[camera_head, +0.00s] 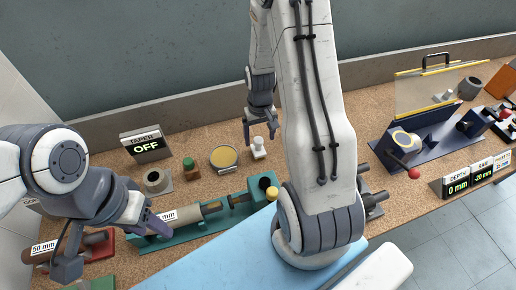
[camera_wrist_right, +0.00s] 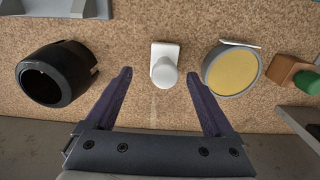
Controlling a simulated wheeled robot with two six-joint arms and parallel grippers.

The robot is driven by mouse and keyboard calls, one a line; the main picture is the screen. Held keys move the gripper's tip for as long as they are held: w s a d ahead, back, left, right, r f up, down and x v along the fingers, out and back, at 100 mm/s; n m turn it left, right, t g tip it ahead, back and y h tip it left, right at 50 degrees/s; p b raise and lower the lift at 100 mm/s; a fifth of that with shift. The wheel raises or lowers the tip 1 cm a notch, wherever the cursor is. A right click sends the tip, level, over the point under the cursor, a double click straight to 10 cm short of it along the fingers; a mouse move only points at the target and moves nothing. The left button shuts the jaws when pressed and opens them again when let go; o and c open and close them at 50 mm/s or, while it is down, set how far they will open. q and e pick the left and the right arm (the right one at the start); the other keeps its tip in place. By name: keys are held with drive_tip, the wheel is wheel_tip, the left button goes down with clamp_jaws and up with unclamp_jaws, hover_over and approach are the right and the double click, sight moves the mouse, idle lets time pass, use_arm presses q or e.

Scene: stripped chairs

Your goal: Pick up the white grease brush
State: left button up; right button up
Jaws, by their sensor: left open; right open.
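The white grease brush (camera_head: 258,148), as I take it, stands on the cork-coloured bench near the back wall. In the right wrist view the brush (camera_wrist_right: 164,66) shows as a pale block with a rounded knob. My right gripper (camera_head: 261,122) is open and empty just above and behind it. In the right wrist view the brush lies between the lines of the two dark fingers (camera_wrist_right: 160,76), apart from both. My left gripper (camera_head: 112,245) is open at the left front, over the left end of the green lathe-like machine.
A dark ring (camera_wrist_right: 57,73) lies on the brush's other side. The green machine (camera_head: 236,213) runs along the front.

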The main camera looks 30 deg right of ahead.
sight(258, 146)
drive_tip(key=shift+a+f+p, duration=0.2)
drive_tip(key=shift+f+p, duration=0.1)
drive_tip(key=shift+f, duration=1.05)
drive_tip(key=shift+a+f+p, duration=0.15)
drive_tip(key=shift+f+p, duration=0.1)
drive_tip(key=shift+f, duration=1.1)
drive_tip(key=shift+c, duration=0.3)
clamp_jaws()
drive_tip(key=shift+r, duration=0.45)
drive_tip(key=r, duration=0.2)
drive_tip(key=r+b, duration=0.1)
drive_tip(key=shift+s+d+r, duration=0.25)
drive_tip(key=shift+d+r, duration=0.1)
drive_tip(key=s+d+r+b, duration=0.1)
drive_tip(key=s+d+r, duration=0.5)
drive_tip(key=s+d, duration=0.1)
drive_tip(key=shift+s+d+r, duration=0.25)
drive_tip(key=shift+s, duration=0.2)
